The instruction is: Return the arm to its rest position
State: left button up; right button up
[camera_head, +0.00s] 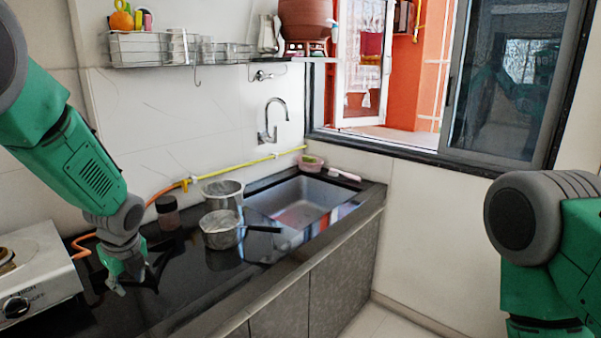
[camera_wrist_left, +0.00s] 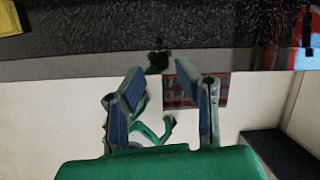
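My left arm comes in from the left in the head view, and its left gripper (camera_head: 132,278) hangs low over the black counter, beside the stove. In the left wrist view the left gripper (camera_wrist_left: 164,84) has its two blue-padded fingers apart, with nothing held between them. A brown clay waterpot (camera_head: 305,18) stands on the small wall shelf at the top of the head view, cut off by the frame edge and far from the gripper. My right arm shows at the right edge; its gripper is out of view.
The counter (camera_head: 185,290) holds a steel pot (camera_head: 222,192), a saucepan (camera_head: 221,236) with a dark handle and a dark jar (camera_head: 167,212). A stove (camera_head: 38,275) stands at left. A sink (camera_head: 300,200) lies beyond the pans. A wire rack (camera_head: 180,50) hangs above.

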pick_arm(q)
jog(key=s+d+f+n+g+h+b, duration=0.1)
jog(key=s+d+f+n+b, duration=0.2)
jog(key=s+f+n, duration=0.55)
jog(key=s+d+f+n+g+h+b, duration=0.1)
jog(key=s+d+f+n+b, duration=0.15)
jog(key=s+f, duration=1.1)
jog(key=s+d+f+n+b, duration=0.1)
jog(key=s+f+n, duration=0.3)
jog(key=s+n, duration=0.2)
jog(key=s+d+f+n+h+b, duration=0.1)
jog(key=s+f+n, duration=0.3)
jog(key=s, duration=0.6)
jog(key=shift+d+f+n+b, duration=0.45)
jog(key=shift+n+b, duration=0.25)
jog(key=shift+n, duration=0.5)
